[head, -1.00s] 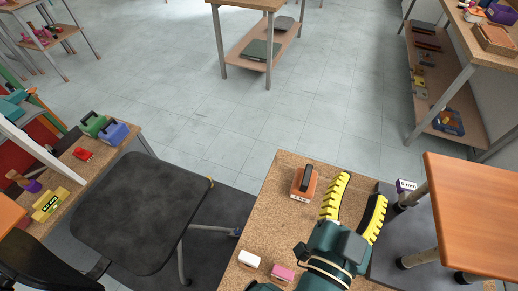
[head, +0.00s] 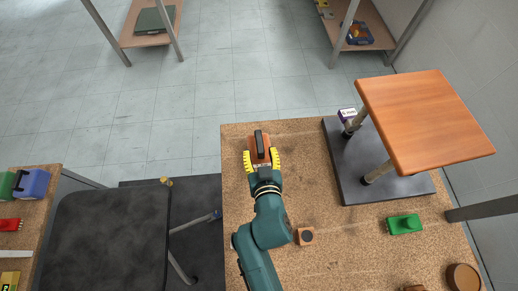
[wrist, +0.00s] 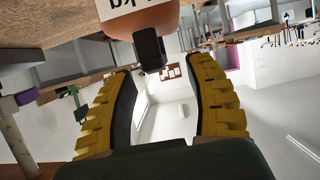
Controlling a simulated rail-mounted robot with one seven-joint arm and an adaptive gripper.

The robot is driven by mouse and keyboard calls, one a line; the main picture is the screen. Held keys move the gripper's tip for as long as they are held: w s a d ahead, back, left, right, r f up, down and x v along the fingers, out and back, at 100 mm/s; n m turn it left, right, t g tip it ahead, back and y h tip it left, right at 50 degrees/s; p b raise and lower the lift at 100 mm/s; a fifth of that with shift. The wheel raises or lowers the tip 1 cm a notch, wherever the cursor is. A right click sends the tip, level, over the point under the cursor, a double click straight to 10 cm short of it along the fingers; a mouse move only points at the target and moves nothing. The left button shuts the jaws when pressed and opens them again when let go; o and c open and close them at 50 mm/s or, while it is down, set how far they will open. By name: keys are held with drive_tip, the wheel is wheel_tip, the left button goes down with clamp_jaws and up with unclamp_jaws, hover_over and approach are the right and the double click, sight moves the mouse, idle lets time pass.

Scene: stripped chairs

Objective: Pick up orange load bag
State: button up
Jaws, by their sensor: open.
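The orange load bag (head: 262,144), with a black handle on top, stands near the far left corner of the cork-topped table. In the wrist view the bag (wrist: 145,20) is at the top edge, partly cut off, with a white label; its black handle (wrist: 149,48) reaches down toward the gap between the fingers. My gripper (head: 260,155) is open, its yellow-ribbed fingers on either side of the bag in the head view. In the wrist view my gripper (wrist: 160,65) has an empty gap between its fingers. I cannot tell whether either finger touches the bag.
A black chair seat (head: 110,240) is at left.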

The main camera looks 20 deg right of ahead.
sight(260, 144)
drive_tip(key=b+x, duration=0.1)
drive_tip(key=x, duration=0.1)
drive_tip(key=b+x, duration=0.1)
drive_tip(key=x, duration=0.2)
drive_tip(key=shift+w+d+f, duration=0.1)
drive_tip(key=shift+w+d, duration=0.15)
drive_tip(key=shift+d, duration=0.05)
drive_tip(key=shift+s, duration=0.15)
clamp_jaws()
drive_tip(key=shift+r, duration=0.4)
